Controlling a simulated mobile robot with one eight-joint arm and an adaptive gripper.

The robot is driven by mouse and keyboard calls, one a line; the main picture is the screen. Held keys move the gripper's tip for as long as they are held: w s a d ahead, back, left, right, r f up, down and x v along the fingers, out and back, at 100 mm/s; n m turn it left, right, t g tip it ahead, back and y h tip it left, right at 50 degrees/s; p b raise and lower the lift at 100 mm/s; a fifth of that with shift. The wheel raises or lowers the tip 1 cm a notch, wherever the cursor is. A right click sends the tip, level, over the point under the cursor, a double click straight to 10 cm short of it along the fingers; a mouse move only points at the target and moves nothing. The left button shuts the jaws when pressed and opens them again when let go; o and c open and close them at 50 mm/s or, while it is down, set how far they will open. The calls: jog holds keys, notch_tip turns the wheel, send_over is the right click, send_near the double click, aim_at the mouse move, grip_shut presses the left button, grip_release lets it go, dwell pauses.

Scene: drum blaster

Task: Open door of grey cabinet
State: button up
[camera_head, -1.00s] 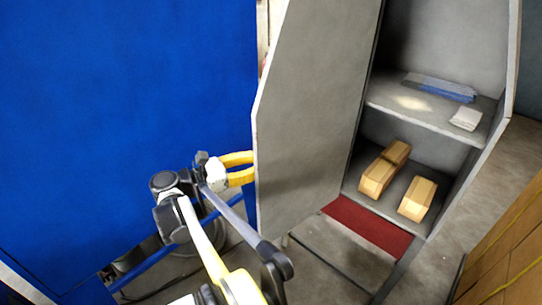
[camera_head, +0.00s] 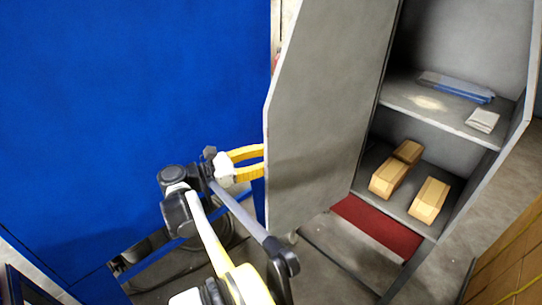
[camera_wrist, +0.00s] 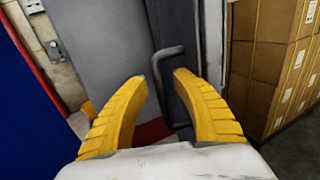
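The grey cabinet (camera_head: 398,115) stands at the right in the head view, with its inside exposed. Its grey door (camera_head: 320,125) stands swung open on the left side of the opening. My gripper (camera_head: 262,160) is at the door's left edge. Its yellow fingertips meet or pass behind that edge in the head view, so contact is unclear there. In the wrist view the two yellow fingers (camera_wrist: 165,77) are spread apart. A dark bar handle (camera_wrist: 160,66) shows between and just beyond the fingertips; part of it is behind the right finger.
Several wooden-coloured blocks (camera_head: 390,176) lie on the cabinet's lower level. A folded blue-grey item (camera_head: 457,88) and a white one (camera_head: 482,121) lie on the shelf. A blue wall (camera_head: 120,90) fills the left. Stacked cardboard boxes (camera_wrist: 268,70) stand at the right in the wrist view.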

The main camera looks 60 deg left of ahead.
jog(key=s, duration=1.1)
jog(key=shift+s+a, duration=0.2)
jog(key=shift+s, duration=0.1)
